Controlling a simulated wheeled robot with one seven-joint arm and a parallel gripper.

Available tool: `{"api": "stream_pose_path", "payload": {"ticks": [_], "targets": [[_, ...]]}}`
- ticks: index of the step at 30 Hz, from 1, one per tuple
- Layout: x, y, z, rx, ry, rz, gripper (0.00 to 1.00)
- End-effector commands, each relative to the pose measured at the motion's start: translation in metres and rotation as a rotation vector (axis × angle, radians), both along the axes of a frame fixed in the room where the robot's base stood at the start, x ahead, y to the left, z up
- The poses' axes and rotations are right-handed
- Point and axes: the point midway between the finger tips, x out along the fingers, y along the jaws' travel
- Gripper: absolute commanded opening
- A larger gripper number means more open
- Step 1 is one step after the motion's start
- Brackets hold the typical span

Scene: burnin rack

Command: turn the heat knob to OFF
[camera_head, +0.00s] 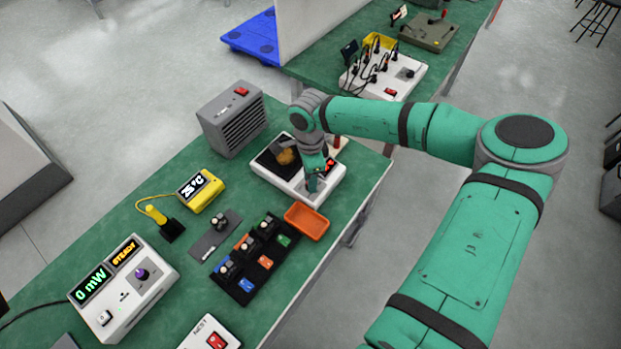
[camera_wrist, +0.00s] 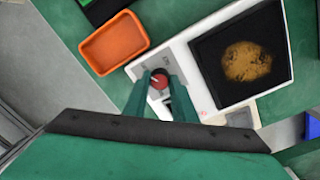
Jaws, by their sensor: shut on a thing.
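In the head view my gripper (camera_head: 313,184) points down at the near right end of the white unit (camera_head: 268,177) and hides the knob. The unit's dark plate (camera_wrist: 278,75) carries a brown round patch.
An orange tray (camera_head: 323,220) stands close beside the unit. A grey vented box (camera_head: 232,122) stands behind it. A yellow 25°C display (camera_head: 201,191), a dark rack with several modules (camera_head: 257,256) and a power meter reading 0 mW (camera_head: 124,290) share the green bench.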

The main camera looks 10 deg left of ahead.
Motion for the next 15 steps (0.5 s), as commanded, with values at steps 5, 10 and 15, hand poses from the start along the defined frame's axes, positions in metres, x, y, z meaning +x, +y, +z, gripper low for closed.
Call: {"api": "stream_pose_path", "payload": {"ticks": [5,10,15], "targets": [[0.0001,0.0018,0.0010,0.003,-0.002,0.066,0.02],[0.0001,0.0018,0.0010,0.003,-0.002,0.096,0.02],[0.0000,0.0017,0.0009,0.002,-0.002,0.105,0.02]]}}
